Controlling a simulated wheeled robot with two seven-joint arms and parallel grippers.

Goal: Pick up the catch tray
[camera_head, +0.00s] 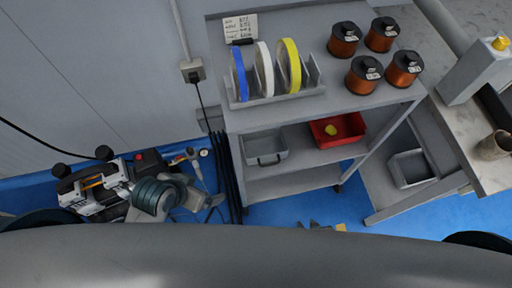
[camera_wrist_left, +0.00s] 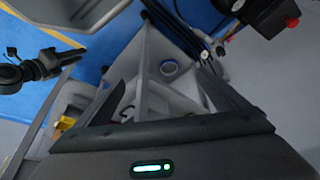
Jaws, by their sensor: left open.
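Two grey open trays could be the catch tray, and I cannot tell which. One tray (camera_head: 264,149) with a front handle sits on the cart's middle shelf, left of a red bin (camera_head: 337,130). The other tray (camera_head: 410,169) sits low at the right, beside the bench. My left gripper (camera_wrist_left: 163,84) is open in the left wrist view, its dark fingers spread with no thing held between them. Only small tips (camera_head: 320,225), perhaps my right gripper, show at the bottom.
The cart (camera_head: 262,111) holds blue, white and yellow rolls in a rack and several copper spools (camera_head: 362,75) on top. A bench (camera_head: 468,125) stands at the right. Black cables (camera_head: 228,175) hang left of the cart. Blue floor is open before it.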

